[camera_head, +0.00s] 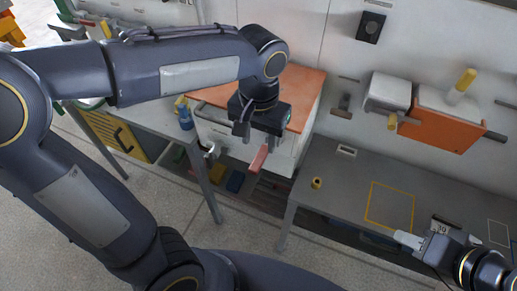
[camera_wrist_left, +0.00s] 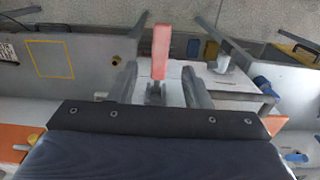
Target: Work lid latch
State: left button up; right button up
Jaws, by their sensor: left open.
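A white box (camera_head: 284,158) with an orange top (camera_head: 305,84) stands between two grey tables. A pink-red latch lever (camera_head: 259,159) sticks out from its front; it also shows in the left wrist view (camera_wrist_left: 161,52) with a grey bracket (camera_wrist_left: 155,88) at its base. My left gripper (camera_head: 257,136) is open above the lever in the head view. In the left wrist view its two fingers (camera_wrist_left: 160,86) stand on either side of the bracket, with gaps visible. My right gripper (camera_head: 410,240) is at the lower right with a white piece at its tip; its jaws are unclear.
The right table (camera_head: 340,185) bears a small brass ring (camera_head: 316,183), a pale block (camera_head: 346,151) and a yellow square outline (camera_head: 389,206). An orange panel (camera_head: 440,128) hangs behind it. A blue bottle (camera_head: 185,117) stands left of the box.

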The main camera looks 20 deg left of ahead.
aim_at(259, 159)
pick_arm(q)
notch_tip(259, 159, down, 7)
jog(key=shift+r, duration=0.15)
grip_shut()
dwell(0.4)
